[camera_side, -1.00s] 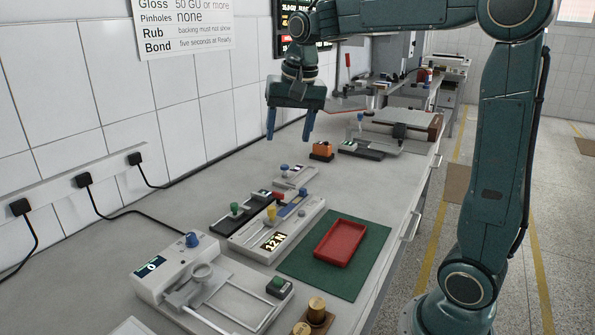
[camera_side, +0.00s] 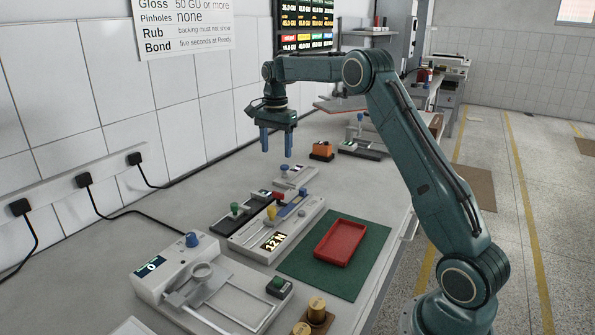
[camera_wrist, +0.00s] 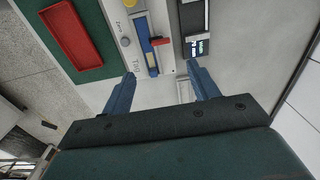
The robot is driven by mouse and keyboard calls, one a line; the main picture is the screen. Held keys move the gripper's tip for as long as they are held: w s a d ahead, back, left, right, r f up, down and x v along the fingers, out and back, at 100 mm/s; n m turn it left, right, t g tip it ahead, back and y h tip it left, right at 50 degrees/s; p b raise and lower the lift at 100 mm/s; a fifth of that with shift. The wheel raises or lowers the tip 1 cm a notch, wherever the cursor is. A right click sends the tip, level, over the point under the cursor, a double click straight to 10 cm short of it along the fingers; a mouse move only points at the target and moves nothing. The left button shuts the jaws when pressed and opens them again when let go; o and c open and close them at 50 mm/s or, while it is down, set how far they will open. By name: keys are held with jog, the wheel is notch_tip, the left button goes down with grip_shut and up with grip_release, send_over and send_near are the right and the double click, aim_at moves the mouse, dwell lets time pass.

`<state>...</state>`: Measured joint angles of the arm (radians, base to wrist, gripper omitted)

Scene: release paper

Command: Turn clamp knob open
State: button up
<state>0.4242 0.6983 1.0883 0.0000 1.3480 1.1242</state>
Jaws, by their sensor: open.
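My gripper (camera_side: 276,153) is open and empty, fingers pointing down, above the bench near the small grey block with a blue knob (camera_side: 284,169). A green knob (camera_side: 234,208) stands on a dark block. A yellow knob (camera_side: 271,213) stands on the white 12 N fixture (camera_side: 250,243), which has a blue strip and a red piece. Another blue knob (camera_side: 192,239) sits on the white tester at the front. I cannot tell which is the clamp knob. In the wrist view my open fingers (camera_wrist: 161,72) frame the end of the fixture with the blue strip (camera_wrist: 146,43).
A red tray (camera_side: 340,241) lies on a green mat (camera_side: 375,253) at right. An orange block (camera_side: 322,151) stands farther back. Brass weights (camera_side: 317,309) are at the front edge. The tiled wall with plugs and cables borders the bench's left. Bare bench lies left of the fixtures.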

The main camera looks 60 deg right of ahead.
aim_at(279, 198)
jog(key=shift+w+d+f, duration=0.1)
jog(key=shift+d+f, duration=0.15)
jog(key=shift+f, duration=0.05)
jog(key=shift+f, duration=0.15)
notch_tip(279, 198, down, 14)
jog(key=shift+r, duration=0.25)
dwell(0.4)
jog(key=c, duration=1)
